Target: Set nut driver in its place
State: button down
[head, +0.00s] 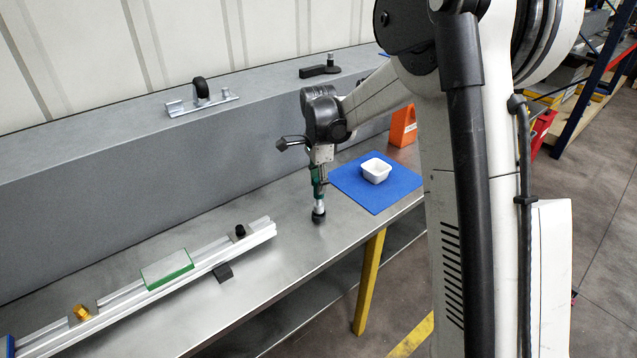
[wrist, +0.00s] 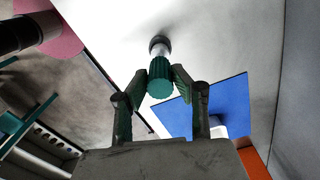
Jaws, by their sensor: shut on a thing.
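The nut driver (head: 319,204) stands about upright, with a green handle (wrist: 160,88) and a pale shaft pointing down. My gripper (head: 319,182) is shut on its green handle; in the wrist view my gripper (wrist: 166,77) has a finger on each side of the handle. At the shaft's lower end is a wide dark round piece (head: 319,216), close to the metal table. It shows as a dark ring in the wrist view (wrist: 159,43). I cannot tell whether it is the driver's tip or a separate holder, or whether it touches the table.
A blue mat (head: 404,183) with a white bowl (head: 376,171) lies to the right, an orange stand (head: 403,126) behind it. An aluminium rail (head: 120,318) with a green-edged block (head: 167,268) lies left. A grey ledge (head: 120,165) runs behind. The table's front edge is near.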

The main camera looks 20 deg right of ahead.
jog(key=shift+f+b, duration=1.2)
jog(key=shift+f, duration=0.25)
jog(key=c, duration=1.3)
grip_release()
jog(key=shift+c, duration=0.2)
jog(key=shift+r, duration=0.1)
notch_tip(320, 180, up, 12)
jog(key=shift+f, duration=0.1)
jog(key=shift+s, duration=0.1)
